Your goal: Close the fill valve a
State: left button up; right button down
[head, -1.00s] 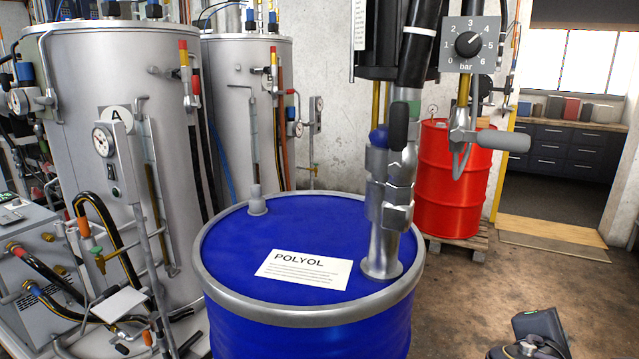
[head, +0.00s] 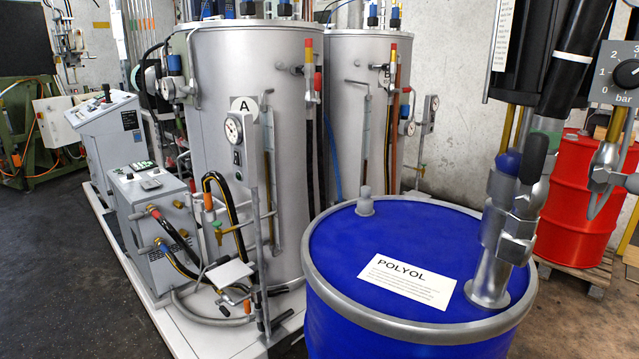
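The tall silver tank (head: 268,180) stands left of centre with a round plate marked A (head: 244,104) on its front. A pipe fitting with a red and yellow handle (head: 308,56) is at the tank's upper right, with a second red part (head: 317,82) just below it. Lower down, an orange-topped fitting (head: 208,201) and a small yellow-green valve (head: 218,229) sit by a black hose. I cannot tell which of these is fill valve a, or whether it is open or closed. Neither of my grippers is in view.
A blue POLYOL drum (head: 345,245) with a pump pipe (head: 497,250) stands at the front right, near the tank. A red drum (head: 572,195) is behind it. Grey control boxes (head: 150,215) share a white platform (head: 170,335). Open floor (head: 70,260) lies at the left.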

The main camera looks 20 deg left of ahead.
aim_at(317, 101)
jog(key=l+z, duration=0.75)
jog(key=z, duration=0.2)
jog(key=i+l+z, duration=0.1)
jog(key=i+l, duration=0.85)
jog(key=i+u, duration=0.1)
jog(key=i, duration=0.4)
jog(key=i+l, duration=0.15)
jog(key=i, duration=0.35)
jog(key=i+u, duration=0.15)
jog(key=i, duration=0.4)
jog(key=i+l+u, duration=0.1)
jog(key=i, duration=0.4)
jog(key=i+u, duration=0.25)
jog(key=i, duration=0.25)
jog(key=i+l+u, duration=0.1)
jog(key=i+u, duration=0.15)
jog(key=i, duration=0.25)
jog(key=i+l+u, duration=0.3)
jog(key=i, duration=0.2)
jog(key=i+j+u, duration=0.15)
jog(key=u, duration=0.25)
jog(key=i+u, duration=0.9)
jog(key=u, duration=0.25)
